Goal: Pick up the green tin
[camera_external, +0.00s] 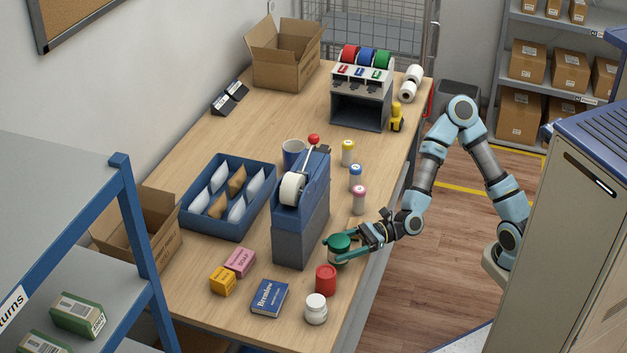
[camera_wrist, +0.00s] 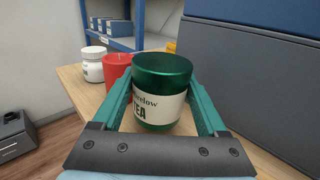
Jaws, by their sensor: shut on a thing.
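The green tin (camera_external: 339,242) stands upright at the right edge of the wooden counter, beside the grey and blue dispenser. In the wrist view the green tin (camera_wrist: 161,75) has a cream label reading "TEA" and sits between the two green fingers. My gripper (camera_external: 342,250) reaches in from the right, with its fingers around the tin's sides. In the wrist view my gripper (camera_wrist: 161,105) is shut on the tin. I cannot tell whether the tin's base is off the counter.
A pink-topped bottle (camera_external: 359,200) is behind. A blue book (camera_external: 269,298) lies in front of the dispenser.

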